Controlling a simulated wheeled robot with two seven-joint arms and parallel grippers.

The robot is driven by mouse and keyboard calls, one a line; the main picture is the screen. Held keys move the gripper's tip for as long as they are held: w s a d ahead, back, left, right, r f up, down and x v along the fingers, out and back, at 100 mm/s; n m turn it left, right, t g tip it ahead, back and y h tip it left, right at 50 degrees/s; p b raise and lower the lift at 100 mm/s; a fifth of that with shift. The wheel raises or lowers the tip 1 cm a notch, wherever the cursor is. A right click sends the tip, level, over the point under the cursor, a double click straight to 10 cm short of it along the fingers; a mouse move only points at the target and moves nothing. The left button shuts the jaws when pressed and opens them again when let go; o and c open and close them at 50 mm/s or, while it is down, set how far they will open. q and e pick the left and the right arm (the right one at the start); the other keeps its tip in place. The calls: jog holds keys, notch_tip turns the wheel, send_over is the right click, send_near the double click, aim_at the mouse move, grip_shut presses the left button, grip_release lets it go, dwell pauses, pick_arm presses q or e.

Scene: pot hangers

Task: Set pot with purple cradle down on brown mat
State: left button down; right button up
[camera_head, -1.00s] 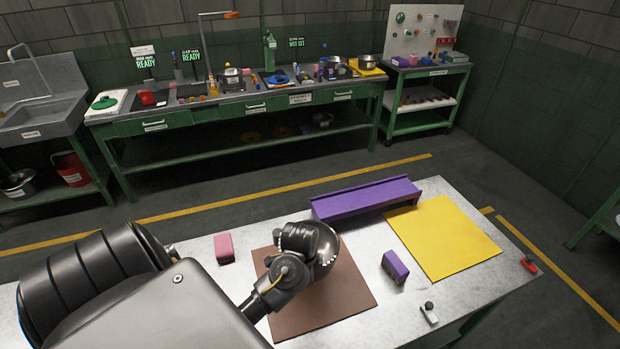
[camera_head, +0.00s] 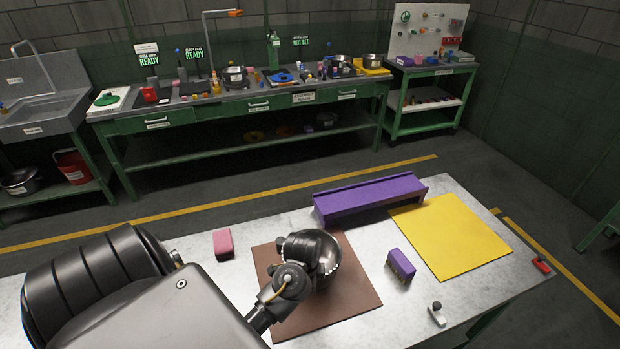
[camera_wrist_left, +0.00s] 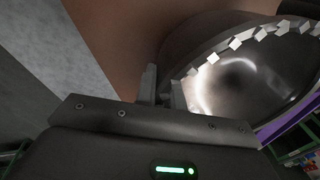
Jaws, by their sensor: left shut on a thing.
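A shiny metal pot (camera_head: 328,268) with small white tooth-like pieces along its rim is over the brown mat (camera_head: 350,300). In the head view my left gripper (camera_head: 308,262) is at the pot's left side, largely hidden by my wrist. In the left wrist view my fingers (camera_wrist_left: 163,88) are closed on the edge of the pot (camera_wrist_left: 250,80), whose hollow inside faces the camera. The mat (camera_wrist_left: 125,35) shows behind it. I cannot tell whether the pot touches the mat. A long purple cradle (camera_head: 370,198) lies behind the mat. My right gripper is not in view.
A pink block (camera_head: 223,243) sits left of the mat. A purple bristled block (camera_head: 400,264) and a small white-and-black item (camera_head: 437,313) sit to the right. A yellow mat (camera_head: 452,238) lies bare at the right. A red item (camera_head: 541,266) is at the table's edge.

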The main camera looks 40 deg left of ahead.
pick_arm(q)
jog(key=shift+f, duration=0.45)
jog(key=shift+f+b, duration=0.4)
jog(key=shift+f, duration=0.15)
jog(key=c, duration=1.4)
grip_release()
jog(key=shift+c, duration=0.2)
notch_tip(320, 180, up, 11)
jog(key=s+p, duration=0.1)
jog(key=p, duration=0.1)
jog(key=shift+s+d, duration=0.15)
jog(key=shift+s, duration=0.25)
jog(key=shift+s+f, duration=0.1)
jog(key=shift+f, duration=0.1)
